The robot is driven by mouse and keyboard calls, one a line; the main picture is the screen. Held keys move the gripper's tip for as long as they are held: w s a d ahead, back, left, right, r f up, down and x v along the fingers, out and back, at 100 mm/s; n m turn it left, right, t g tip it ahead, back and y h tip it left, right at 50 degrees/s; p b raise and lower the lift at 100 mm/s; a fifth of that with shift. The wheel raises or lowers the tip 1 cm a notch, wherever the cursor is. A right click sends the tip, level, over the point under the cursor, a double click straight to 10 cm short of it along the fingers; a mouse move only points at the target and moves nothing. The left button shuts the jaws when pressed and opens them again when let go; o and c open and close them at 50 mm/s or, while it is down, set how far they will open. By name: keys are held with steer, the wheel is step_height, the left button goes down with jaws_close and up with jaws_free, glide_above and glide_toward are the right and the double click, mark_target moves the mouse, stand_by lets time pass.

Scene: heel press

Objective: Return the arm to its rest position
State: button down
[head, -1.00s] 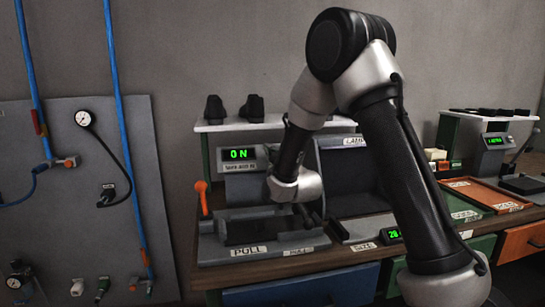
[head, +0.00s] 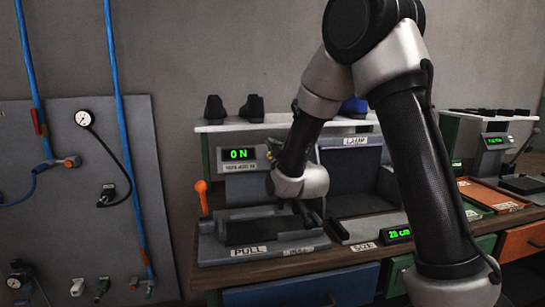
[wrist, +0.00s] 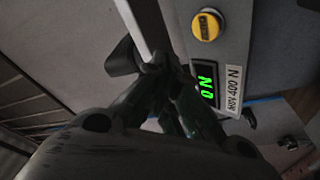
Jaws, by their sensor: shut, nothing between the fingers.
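My arm (head: 425,170) arches in front of the bench in the head view, its elbow at the top of the picture. My gripper (head: 312,218) hangs low, seen in front of the press unit at the right end of the part labelled PULL (head: 250,250). I cannot tell from this view how far it is from the unit. In the wrist view the dark fingers (wrist: 160,75) are together with nothing between them. Beside them are a green lit display (wrist: 205,85) and a yellow button (wrist: 207,27). The press display (head: 239,154) reads ON in the head view.
An orange-knobbed lever (head: 201,196) stands at the left of the press. Dark shoe-shaped forms (head: 252,108) stand on the shelf above. A size display (head: 396,234) and an orange tray (head: 492,196) lie to the right. A gauge panel (head: 75,200) hangs on the left wall.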

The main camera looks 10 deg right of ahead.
steer(key=s+d+r+m+g+h, duration=0.1)
steer(key=s+d+r+m+g, duration=0.1)
steer(key=s+d+m+g, duration=0.75)
steer(key=s+d+f+m+g, duration=0.1)
steer(key=s+d+g, duration=0.1)
steer(key=s, duration=0.9)
steer(key=s+d+f+m+g+h, duration=0.1)
steer(key=s+d+f, duration=0.1)
steer(key=s, duration=0.8)
steer(key=s+d+f+m+g, duration=0.1)
steer(key=s+d+g, duration=0.1)
steer(key=s, duration=0.9)
steer(key=shift+s+d+f+g+h, duration=0.2)
steer(key=shift+s+f+g+h, duration=0.1)
steer(key=shift+s+g+h, duration=0.1)
steer(key=shift+w, duration=0.1)
